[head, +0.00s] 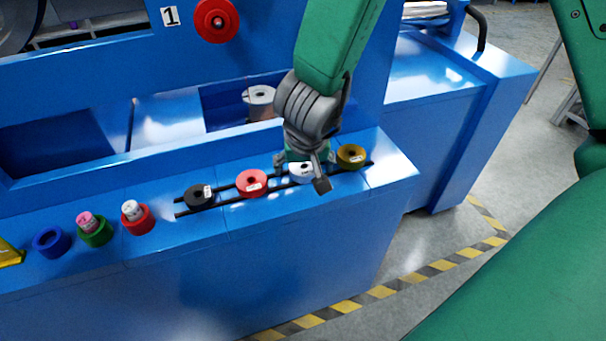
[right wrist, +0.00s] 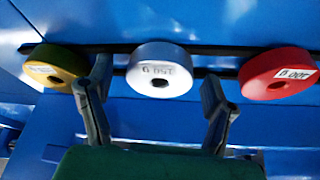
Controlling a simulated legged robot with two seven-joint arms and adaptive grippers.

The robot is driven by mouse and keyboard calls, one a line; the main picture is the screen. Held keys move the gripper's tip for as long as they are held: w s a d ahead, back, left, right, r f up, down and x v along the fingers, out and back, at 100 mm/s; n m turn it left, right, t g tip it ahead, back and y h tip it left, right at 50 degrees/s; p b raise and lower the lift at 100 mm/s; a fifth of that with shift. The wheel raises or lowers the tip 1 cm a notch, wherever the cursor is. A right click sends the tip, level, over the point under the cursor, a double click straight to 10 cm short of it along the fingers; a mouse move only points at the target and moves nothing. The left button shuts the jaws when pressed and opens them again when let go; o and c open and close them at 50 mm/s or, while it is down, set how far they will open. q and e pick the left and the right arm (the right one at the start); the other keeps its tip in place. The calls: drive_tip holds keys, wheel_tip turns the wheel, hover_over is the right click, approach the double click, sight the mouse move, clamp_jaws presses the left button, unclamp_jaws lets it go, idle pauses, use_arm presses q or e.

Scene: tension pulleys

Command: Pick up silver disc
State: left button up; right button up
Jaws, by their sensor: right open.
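The silver disc (head: 301,172) lies on the black rails of the blue ledge, between the red disc (head: 252,183) and the gold disc (head: 351,156). In the head view my right gripper (head: 303,176) is right over it and hides part of it. In the right wrist view the silver disc (right wrist: 160,70) shows a label and a centre hole. There the open fingers of my right gripper (right wrist: 157,95) stand on either side of its near edge, with nothing held. My left gripper is not in view.
A black disc (head: 200,196) sits left of the red disc on the rails. Further left are a red ring (head: 138,222), a green ring (head: 95,234) and a blue ring (head: 50,243). A blue machine wall with a red wheel (head: 216,20) rises behind.

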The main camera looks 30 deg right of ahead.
drive_tip(key=shift+r, duration=0.15)
drive_tip(key=c, duration=1.3)
drive_tip(key=shift+c, duration=0.2)
wheel_tip(320, 180, up, 10)
drive_tip(key=p, duration=0.8)
